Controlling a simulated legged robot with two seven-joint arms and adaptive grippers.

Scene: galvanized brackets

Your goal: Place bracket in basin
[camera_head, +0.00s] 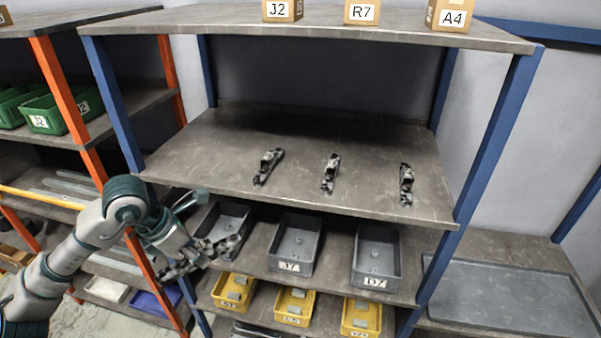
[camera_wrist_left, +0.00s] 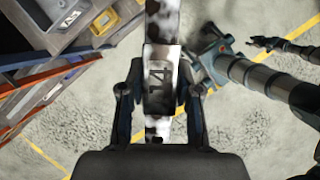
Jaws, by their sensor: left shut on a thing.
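My left gripper (camera_head: 188,246) is at the left front of the blue-posted shelf, by the grey bins. It is shut on a mottled black-and-white bracket (camera_head: 208,256), which sticks out in front of the leftmost bin. A dark hand-like shape (camera_wrist_left: 268,43), perhaps my right gripper, shows small in the left wrist view.
Three similar brackets (camera_head: 268,166) (camera_head: 330,173) (camera_head: 406,184) lie on the middle shelf (camera_head: 230,130). Grey bins (camera_head: 296,243) and yellow bins (camera_head: 293,306) fill lower levels. A blue post (camera_head: 490,150) stands between the shelf and the basin. Labelled boxes (camera_head: 362,12) are on top.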

